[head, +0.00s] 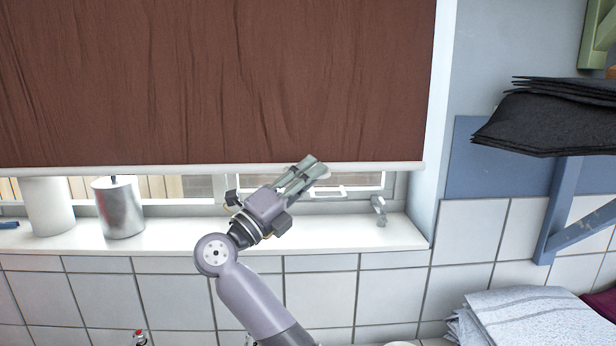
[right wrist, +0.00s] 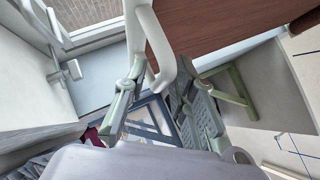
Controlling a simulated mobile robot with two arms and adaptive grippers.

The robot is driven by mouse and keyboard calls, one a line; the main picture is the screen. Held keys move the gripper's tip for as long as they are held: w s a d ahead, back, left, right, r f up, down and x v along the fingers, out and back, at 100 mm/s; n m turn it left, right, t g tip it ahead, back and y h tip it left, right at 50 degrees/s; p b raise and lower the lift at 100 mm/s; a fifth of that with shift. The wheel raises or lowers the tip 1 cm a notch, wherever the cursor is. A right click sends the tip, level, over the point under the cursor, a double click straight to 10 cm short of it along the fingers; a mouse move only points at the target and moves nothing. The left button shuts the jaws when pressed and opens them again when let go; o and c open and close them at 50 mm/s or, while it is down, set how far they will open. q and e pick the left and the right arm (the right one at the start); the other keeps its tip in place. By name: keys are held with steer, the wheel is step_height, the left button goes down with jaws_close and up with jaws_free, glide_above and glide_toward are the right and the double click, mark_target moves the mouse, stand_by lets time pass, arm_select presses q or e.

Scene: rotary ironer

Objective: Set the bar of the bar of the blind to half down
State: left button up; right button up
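The brown blind (head: 210,80) hangs over the upper part of the window. Its pale bottom bar (head: 150,169) runs level just above the sill, leaving a narrow strip of window uncovered. A white loop handle (head: 343,191) shows below the bar. My right gripper (head: 313,167) is at the bar, just left of the visible part of the handle. In the right wrist view, the white handle (right wrist: 160,65) lies between the two fingertips, which stand apart on either side of it. Whether they press on it is not clear. The blind also shows there (right wrist: 230,22). My left gripper is not in view.
A white canister (head: 47,207) and a metal canister (head: 119,208) stand on the white sill (head: 200,236) at left. A window latch (head: 379,209) is right of the gripper. Black folded cloths (head: 550,120) lie on a shelf at right, with pale folded cloths (head: 535,320) below.

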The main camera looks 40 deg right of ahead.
jaws_close()
stand_by(0.6)
